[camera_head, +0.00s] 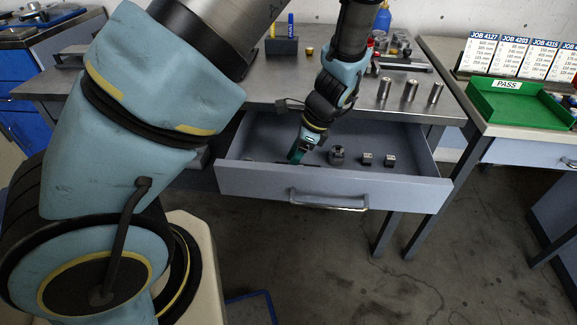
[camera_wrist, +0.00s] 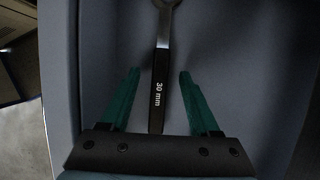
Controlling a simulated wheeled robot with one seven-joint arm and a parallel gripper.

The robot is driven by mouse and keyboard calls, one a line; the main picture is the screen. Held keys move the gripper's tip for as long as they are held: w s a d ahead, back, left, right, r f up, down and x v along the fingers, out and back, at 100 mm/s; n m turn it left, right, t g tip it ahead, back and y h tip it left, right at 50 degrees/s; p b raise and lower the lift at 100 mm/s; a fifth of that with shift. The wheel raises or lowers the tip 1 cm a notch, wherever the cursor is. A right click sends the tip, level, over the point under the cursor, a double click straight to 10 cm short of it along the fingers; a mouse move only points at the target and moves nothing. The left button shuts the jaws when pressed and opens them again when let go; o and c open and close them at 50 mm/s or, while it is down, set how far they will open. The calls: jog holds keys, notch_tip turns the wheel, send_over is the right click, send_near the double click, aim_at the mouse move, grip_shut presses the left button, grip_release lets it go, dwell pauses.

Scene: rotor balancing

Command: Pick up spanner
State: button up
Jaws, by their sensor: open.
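In the wrist view a dark spanner (camera_wrist: 160,75) marked "30 mm" lies in the grey drawer, its ring or jaw end at the top edge and partly cut off. My gripper (camera_wrist: 158,76) is open, with one green finger on each side of the spanner's handle and a gap on both sides. In the head view my gripper (camera_head: 297,154) reaches down into the open drawer (camera_head: 290,184) at its left part. The spanner is mostly hidden there behind the drawer front and my gripper.
Several small metal parts (camera_head: 337,155) lie in the drawer right of my gripper. The workbench top (camera_head: 270,90) above carries three metal cylinders (camera_head: 410,90) and a dark pen holder (camera_head: 282,46). A green PASS tray (camera_head: 520,105) stands on the right table. The drawer walls are close around my gripper.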

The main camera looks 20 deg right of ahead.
jog(key=shift+a+f, duration=0.15)
jog(key=shift+f, duration=0.15)
jog(key=shift+w+f, duration=0.1)
jog(key=shift+f, duration=0.1)
jog(key=shift+c, duration=0.3)
grip_shut()
dwell(1.2)
